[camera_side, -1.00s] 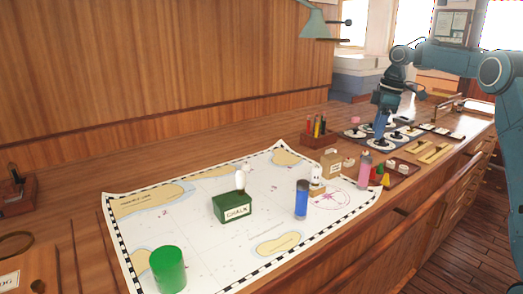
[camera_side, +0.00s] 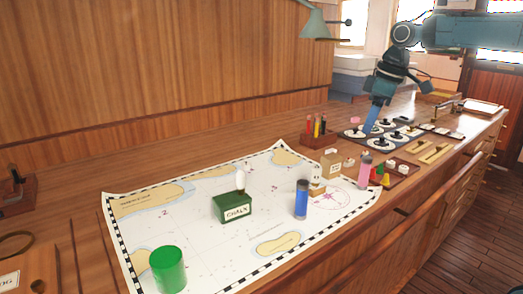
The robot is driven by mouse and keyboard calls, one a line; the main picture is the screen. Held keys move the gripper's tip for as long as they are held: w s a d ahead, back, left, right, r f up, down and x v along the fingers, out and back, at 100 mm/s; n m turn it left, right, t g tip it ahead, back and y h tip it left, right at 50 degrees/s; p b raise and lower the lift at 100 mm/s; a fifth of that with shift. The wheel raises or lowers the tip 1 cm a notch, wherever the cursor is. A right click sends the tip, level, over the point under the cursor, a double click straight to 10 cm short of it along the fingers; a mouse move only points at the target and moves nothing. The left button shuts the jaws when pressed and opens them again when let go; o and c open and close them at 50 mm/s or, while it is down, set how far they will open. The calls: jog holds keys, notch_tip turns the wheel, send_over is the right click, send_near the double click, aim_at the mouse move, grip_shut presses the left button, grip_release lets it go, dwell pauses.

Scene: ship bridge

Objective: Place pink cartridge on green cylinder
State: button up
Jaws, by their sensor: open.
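The pink cartridge (camera_side: 365,172) stands upright at the right edge of the chart, beside a small tray of coloured pieces. The green cylinder (camera_side: 168,270) stands upright on the chart's near left corner, with its flat top bare. My gripper (camera_side: 368,128) is beyond the cartridge, above the dark panel with round dials at the back right. It is open and apart from the cartridge. Its fingertips are small and hard to make out at this distance.
On the chart (camera_side: 200,205) stand a green chalk box (camera_side: 232,207), a blue cylinder (camera_side: 302,199) and small white pieces. A pen holder (camera_side: 318,131) and a tan box (camera_side: 332,164) stand behind. A lamp (camera_side: 315,24) hangs over the back. The chart's left middle is fairly clear.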

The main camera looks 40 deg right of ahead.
jog(key=s+a+r+m, duration=0.1)
jog(key=s+a, duration=0.4)
jog(key=a, duration=0.1)
jog(key=s+a+f+m+t, duration=0.1)
jog(key=s+a+f+m, duration=0.1)
jog(key=s, duration=0.7)
jog(key=s+a+f+m+t+h, duration=0.1)
jog(key=s+a+f+t, duration=0.1)
jog(key=s+a+f, duration=0.3)
jog(key=s, duration=0.4)
jog(key=shift+s+a+m, duration=0.25)
jog(key=shift+a+m, duration=0.1)
jog(key=shift+m, duration=0.05)
jog(key=shift+o, duration=0.5)
jog(key=shift+s+f, duration=0.35)
jog(key=shift+r, duration=0.1)
